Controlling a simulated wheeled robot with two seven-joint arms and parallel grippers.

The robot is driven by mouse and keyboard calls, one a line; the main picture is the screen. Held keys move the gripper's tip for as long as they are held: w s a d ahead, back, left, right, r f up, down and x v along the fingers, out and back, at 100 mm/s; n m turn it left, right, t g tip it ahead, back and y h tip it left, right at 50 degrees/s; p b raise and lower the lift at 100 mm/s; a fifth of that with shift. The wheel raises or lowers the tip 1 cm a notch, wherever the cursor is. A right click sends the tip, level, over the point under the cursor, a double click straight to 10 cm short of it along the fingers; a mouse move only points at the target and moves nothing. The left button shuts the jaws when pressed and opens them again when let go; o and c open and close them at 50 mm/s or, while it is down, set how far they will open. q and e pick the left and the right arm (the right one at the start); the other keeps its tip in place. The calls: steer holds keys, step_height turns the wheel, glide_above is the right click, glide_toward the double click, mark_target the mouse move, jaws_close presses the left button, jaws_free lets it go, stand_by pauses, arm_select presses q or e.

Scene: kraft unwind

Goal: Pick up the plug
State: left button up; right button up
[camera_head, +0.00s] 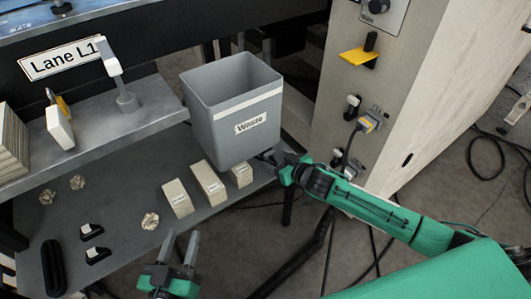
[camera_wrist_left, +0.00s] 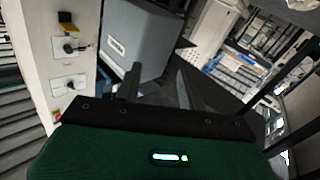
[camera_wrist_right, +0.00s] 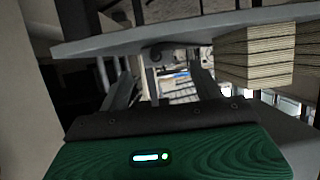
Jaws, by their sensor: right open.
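A grey plug (camera_head: 367,123) with a yellow mark and a black cable sits against the lower front of the pale cabinet. A dark object (camera_head: 516,111) with a black cable lies on the floor at far right; I cannot tell whether it is a plug. My left gripper (camera_head: 180,246) is open over the lower table's front edge, well left of the cabinet; its fingers (camera_wrist_left: 157,85) are empty in the left wrist view. My right gripper (camera_head: 270,154) is by the waste bin's lower right side, left of the plug; its fingers (camera_wrist_right: 163,82) stand apart and empty in the right wrist view.
A grey waste bin (camera_head: 232,105) stands behind several small boxes (camera_head: 208,182). Crumpled paper pieces (camera_head: 150,221) and black holders (camera_head: 97,254) lie on the lower table (camera_head: 120,240). The cabinet (camera_head: 405,100) carries a yellow handle (camera_head: 358,57). Cables cross the floor.

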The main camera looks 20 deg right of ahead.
mark_target(270, 155)
steer(key=x, duration=0.2)
steer(key=b+x, duration=0.1)
steer(key=x, duration=0.1)
steer(key=shift+w+d+f, duration=0.1)
steer(key=shift+w+f, duration=0.15)
steer(key=shift+f, duration=0.1)
arm_select(q)
step_height(270, 155, up, 7)
steer(key=w+a+t, duration=0.1)
steer(key=a+t, duration=0.1)
steer(key=t, duration=0.2)
steer(key=shift+w+t, duration=0.25)
steer(key=shift+t, duration=0.05)
steer(key=shift+r, duration=0.1)
arm_select(e)
steer(key=shift+c, duration=0.3)
steer(key=c, duration=1.1)
steer(key=shift+c, duration=0.2)
steer(key=shift+r, duration=0.25)
